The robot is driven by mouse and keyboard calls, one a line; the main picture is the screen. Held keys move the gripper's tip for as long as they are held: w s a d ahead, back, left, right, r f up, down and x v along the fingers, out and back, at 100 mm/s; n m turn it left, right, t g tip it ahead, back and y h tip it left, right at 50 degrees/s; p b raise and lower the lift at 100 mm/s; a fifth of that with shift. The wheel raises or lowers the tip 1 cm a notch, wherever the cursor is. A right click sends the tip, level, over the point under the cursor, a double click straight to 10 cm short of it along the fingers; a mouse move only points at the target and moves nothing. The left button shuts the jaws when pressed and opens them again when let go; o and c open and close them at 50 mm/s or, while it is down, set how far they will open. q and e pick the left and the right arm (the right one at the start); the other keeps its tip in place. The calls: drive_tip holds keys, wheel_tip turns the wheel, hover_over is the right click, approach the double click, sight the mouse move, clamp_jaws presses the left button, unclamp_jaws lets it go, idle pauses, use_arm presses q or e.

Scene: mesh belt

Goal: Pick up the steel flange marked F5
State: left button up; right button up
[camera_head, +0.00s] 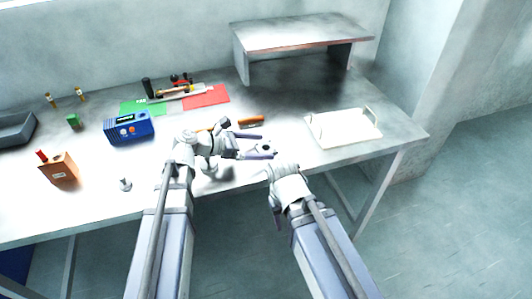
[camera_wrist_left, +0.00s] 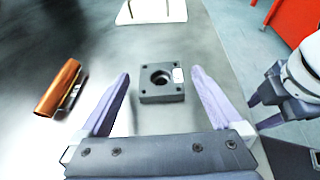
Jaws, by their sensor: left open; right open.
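A dark grey square flange (camera_wrist_left: 153,95) with a round central bore, corner holes and a small white label lies flat on the steel table. The label is too small to read. My left gripper (camera_wrist_left: 161,76) is open, with one finger on each side of the flange and a gap to both. In the head view the left gripper (camera_head: 266,146) is over the table, and the flange shows partly between its fingers. My right gripper (camera_head: 272,188) is by the table's front edge, apart from the flange; its fingers are mostly hidden in the head view.
An orange-brown cylindrical thing (camera_wrist_left: 58,88) lies left of the flange. A white tray (camera_head: 343,128) with handles is to the right. A raised steel shelf (camera_head: 300,32) stands behind. A blue device (camera_head: 128,128), green and red mats (camera_head: 205,97) and an orange box (camera_head: 60,170) are left.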

use_arm(q)
drive_tip(key=shift+x, duration=0.85)
clamp_jaws()
